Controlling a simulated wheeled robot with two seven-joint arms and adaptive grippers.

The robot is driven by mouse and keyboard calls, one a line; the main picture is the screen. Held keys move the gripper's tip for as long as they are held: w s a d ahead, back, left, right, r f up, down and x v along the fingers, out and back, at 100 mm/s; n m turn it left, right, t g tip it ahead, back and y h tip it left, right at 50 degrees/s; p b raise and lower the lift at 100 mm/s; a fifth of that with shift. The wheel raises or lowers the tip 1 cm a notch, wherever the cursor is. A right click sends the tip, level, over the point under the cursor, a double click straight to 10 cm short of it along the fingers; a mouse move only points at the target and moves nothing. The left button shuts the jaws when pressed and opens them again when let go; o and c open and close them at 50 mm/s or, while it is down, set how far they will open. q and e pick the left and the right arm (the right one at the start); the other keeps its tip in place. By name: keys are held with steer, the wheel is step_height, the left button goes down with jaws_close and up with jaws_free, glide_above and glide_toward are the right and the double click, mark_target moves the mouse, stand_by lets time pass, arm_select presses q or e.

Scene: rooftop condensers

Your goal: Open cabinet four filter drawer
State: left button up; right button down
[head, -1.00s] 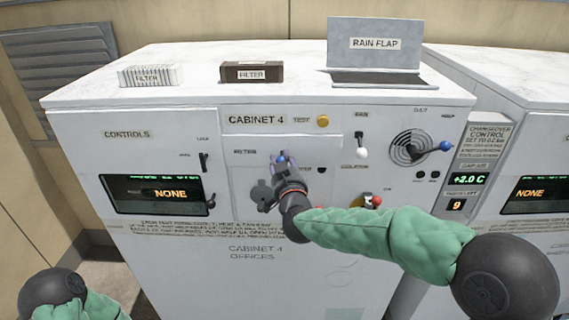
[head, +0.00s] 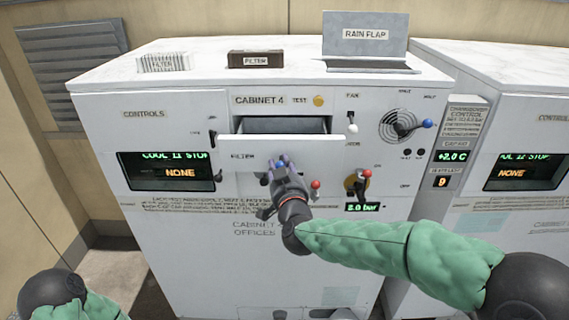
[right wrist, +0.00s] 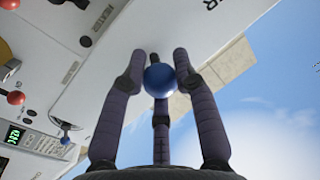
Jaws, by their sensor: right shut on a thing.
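The filter drawer (head: 320,153) of cabinet four (head: 190,235) stands pulled out, its white front forward of the cabinet face. Its dark, hollow inside (head: 285,125) shows behind the front; I cannot make out anything in it. My right gripper (head: 281,176) is shut on the drawer's blue knob (head: 279,164). In the right wrist view, the fingers of the gripper (right wrist: 158,62) close around the round blue knob (right wrist: 159,80). My left gripper is out of view; only part of that arm shows at the lower left.
A white filter (head: 163,63), a brown filter (head: 255,60) and the rain flap (head: 365,35) are on the cabinet top. Right of the drawer are a white-knobbed lever (head: 352,128), a blue-knobbed lever (head: 427,124) and red-knobbed levers (head: 366,173). A neighbouring cabinet (head: 520,110) stands at the right.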

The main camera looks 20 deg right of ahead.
steer(key=s, duration=0.1)
steer(key=s+a, duration=0.1)
steer(key=s, duration=0.1)
steer(key=shift+s+f, duration=0.1)
steer(key=shift+f, duration=0.1)
steer(key=c, duration=0.9)
jaws_free()
steer(key=shift+c, duration=0.2)
steer(key=shift+r, duration=0.1)
